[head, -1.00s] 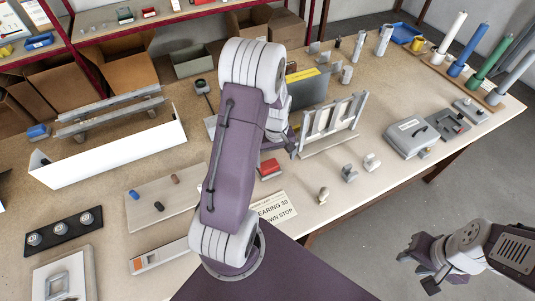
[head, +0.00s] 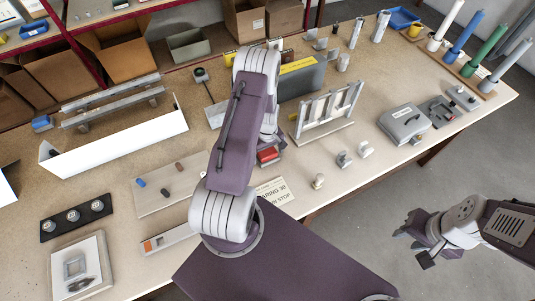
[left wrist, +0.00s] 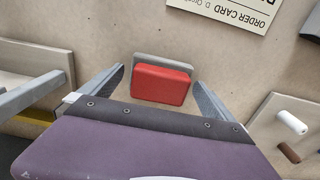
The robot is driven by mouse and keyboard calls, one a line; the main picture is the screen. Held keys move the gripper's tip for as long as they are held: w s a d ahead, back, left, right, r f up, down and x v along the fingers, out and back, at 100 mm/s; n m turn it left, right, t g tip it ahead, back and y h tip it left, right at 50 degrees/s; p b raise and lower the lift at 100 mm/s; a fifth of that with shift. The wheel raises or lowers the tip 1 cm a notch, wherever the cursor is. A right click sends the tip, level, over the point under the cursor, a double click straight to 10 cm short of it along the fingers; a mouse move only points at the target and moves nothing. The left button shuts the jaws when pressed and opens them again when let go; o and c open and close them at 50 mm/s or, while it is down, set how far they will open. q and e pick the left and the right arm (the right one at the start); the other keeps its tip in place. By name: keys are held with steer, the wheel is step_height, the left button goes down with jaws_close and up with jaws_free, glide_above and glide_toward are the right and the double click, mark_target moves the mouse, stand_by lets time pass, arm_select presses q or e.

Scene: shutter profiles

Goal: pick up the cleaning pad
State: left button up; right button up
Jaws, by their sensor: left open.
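The cleaning pad, red with a grey layer, lies on the bench; in the left wrist view the pad (left wrist: 161,84) is between the two open fingers, with a gap on each side. In the head view the pad (head: 267,155) shows just beside my left gripper (head: 272,147), partly covered by it. My left gripper (left wrist: 158,80) is open and empty around the pad. My right gripper (head: 418,245) is open and empty, off the bench's front edge.
An order card (left wrist: 235,10) and a small board with pegs (left wrist: 285,130) lie near the pad. A grey frame rack (head: 325,118) stands to its right, and a grey box (head: 302,80) behind. Small metal parts (head: 343,160) stand near the front edge.

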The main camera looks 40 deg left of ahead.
mark_target(267, 152)
arm_select(q)
steer(key=shift+f, duration=0.25)
steer(key=c, duration=1.3)
steer(key=shift+r, duration=0.15)
steer(key=shift+w+a+r, duration=0.1)
steer(key=shift+r, duration=0.2)
step_height(267, 152, up, 3)
steer(key=shift+f+b, duration=0.2)
steer(key=shift+b, duration=0.55)
steer(key=s+d+r, duration=0.2)
steer(key=d, duration=0.1)
steer(key=s+d+r+b, duration=0.1)
steer(key=s+d+r, duration=0.1)
steer(key=d+r, duration=0.1)
steer(key=s+d+r+b, duration=0.1)
steer(key=s+d+r, duration=0.1)
steer(key=d, duration=0.1)
steer(key=shift+s+d+r, duration=0.3)
steer(key=shift+s+d, duration=0.05)
steer(key=shift+d, duration=0.05)
